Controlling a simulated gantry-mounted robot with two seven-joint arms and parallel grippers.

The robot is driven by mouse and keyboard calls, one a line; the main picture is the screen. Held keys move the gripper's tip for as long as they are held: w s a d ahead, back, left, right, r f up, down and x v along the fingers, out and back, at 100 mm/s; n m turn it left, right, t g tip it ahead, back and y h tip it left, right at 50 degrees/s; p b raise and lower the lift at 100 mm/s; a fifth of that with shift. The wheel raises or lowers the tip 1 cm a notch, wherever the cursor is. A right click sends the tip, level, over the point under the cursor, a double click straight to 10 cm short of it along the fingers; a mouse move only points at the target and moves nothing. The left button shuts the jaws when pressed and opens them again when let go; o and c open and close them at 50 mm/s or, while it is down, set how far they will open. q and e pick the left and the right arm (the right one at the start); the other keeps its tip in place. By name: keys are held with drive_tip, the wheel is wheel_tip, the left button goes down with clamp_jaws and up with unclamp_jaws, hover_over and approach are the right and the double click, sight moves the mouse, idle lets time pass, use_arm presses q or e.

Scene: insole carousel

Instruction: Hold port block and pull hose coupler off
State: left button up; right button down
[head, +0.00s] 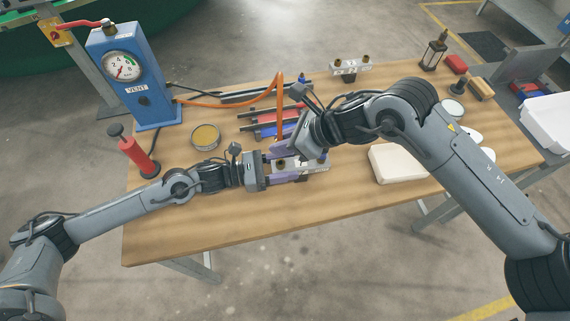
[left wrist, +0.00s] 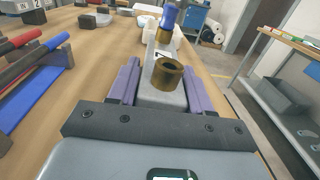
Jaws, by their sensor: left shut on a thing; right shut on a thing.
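The silver port block (head: 314,168) is near the table's middle. My left gripper (head: 284,170) is shut on it, its purple fingers along both sides; the left wrist view also shows the block (left wrist: 160,98). Its near brass port (left wrist: 168,74) is open-topped with nothing in it. A brass fitting with a blue top (left wrist: 168,18) stands at the block's far end. My right gripper (head: 282,147) is shut just behind and above the block, where the orange hose (head: 279,100) comes down. The hose coupler is hidden by its fingers.
The hose runs from the blue gauge box (head: 128,75) at the back left. Red and blue bars (head: 265,128) lie behind the grippers. A white pad (head: 395,163) is right. The front table edge is clear.

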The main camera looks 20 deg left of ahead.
use_arm(q)
drive_tip(key=shift+f, duration=0.25)
use_arm(e)
drive_tip(key=shift+r, duration=2.2)
use_arm(q)
drive_tip(key=o, duration=1.2)
drive_tip(key=shift+s, duration=0.1)
drive_tip(key=shift+a+r, duration=0.1)
